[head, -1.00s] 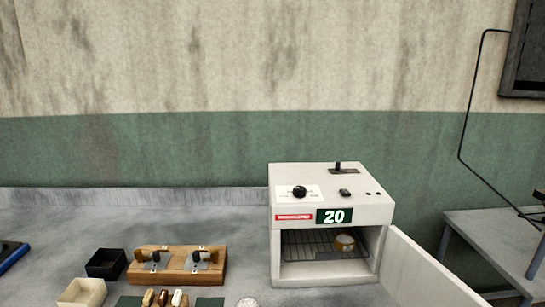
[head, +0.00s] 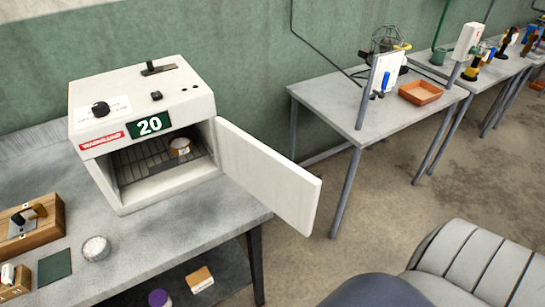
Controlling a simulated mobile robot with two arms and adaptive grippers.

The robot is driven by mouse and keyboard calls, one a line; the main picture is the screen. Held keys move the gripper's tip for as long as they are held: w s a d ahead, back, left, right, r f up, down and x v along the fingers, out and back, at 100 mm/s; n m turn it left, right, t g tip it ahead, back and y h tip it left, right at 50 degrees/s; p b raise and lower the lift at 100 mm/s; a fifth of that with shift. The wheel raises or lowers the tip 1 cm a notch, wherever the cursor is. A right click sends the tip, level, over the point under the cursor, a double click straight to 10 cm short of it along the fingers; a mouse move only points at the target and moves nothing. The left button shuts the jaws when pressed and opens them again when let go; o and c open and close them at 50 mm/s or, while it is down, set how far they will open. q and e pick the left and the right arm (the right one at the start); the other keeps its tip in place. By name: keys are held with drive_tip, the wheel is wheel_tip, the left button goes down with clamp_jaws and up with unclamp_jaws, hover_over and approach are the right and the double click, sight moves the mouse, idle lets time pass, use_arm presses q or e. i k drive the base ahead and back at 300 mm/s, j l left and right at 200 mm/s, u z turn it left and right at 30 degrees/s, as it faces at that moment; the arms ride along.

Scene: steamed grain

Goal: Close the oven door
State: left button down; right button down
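The white oven (head: 135,115) stands on the grey table with a green display reading 20. Its door (head: 268,178) is swung wide open to the right, hinged at the right side of the opening, and reaches out past the table's right edge. Inside, a small container with a pale top (head: 180,147) sits on the wire rack (head: 145,160). Neither of my grippers shows in the head view.
On the grey table (head: 170,225) are a wooden block with metal fittings (head: 30,225), a small bowl of white stuff (head: 96,248) and a dark green square (head: 54,267). A box and a purple-topped jar lie on the lower shelf. Another table (head: 345,100) stands beyond a floor gap.

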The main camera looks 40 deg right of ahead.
sight(291, 192)
drive_tip(key=l+u, duration=0.25)
drive_tip(key=l, duration=0.55)
drive_tip(key=l+u, duration=0.3)
drive_tip(key=l, duration=0.55)
drive_tip(key=l+u, duration=0.25)
drive_tip(key=l, duration=0.6)
